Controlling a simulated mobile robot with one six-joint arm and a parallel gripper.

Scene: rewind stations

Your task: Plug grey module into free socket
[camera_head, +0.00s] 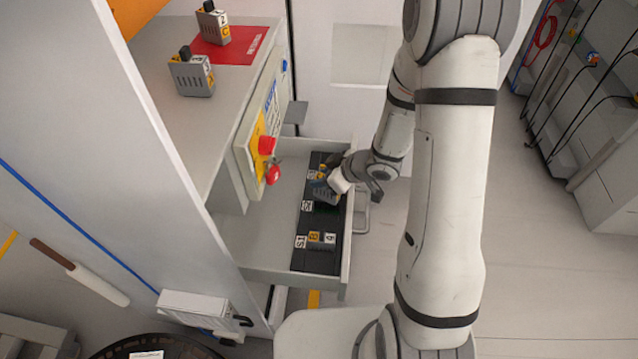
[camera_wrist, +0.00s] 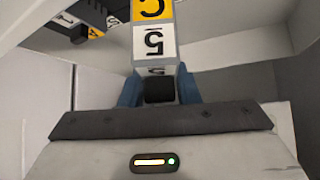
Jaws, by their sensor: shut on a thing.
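My gripper (camera_head: 328,188) is shut on a grey module (camera_wrist: 154,67) between its blue fingers. The module has a yellow C label and a white 5 label in the wrist view. In the head view the gripper is over the open drawer, at the far part of the black socket strip (camera_head: 322,218). The strip has S1 and S2 labels; a bare stretch shows near S2. Another module (camera_head: 316,239) with yellow and white labels sits by S1. My gripper partly hides the far end, so I cannot tell whether the held module touches the strip.
The drawer (camera_head: 280,213) has pale walls around the strip. On the cabinet top stand a grey module (camera_head: 192,77) and another (camera_head: 213,25) on a red mat (camera_head: 245,45). A red button (camera_head: 266,145) juts from the cabinet front above the drawer.

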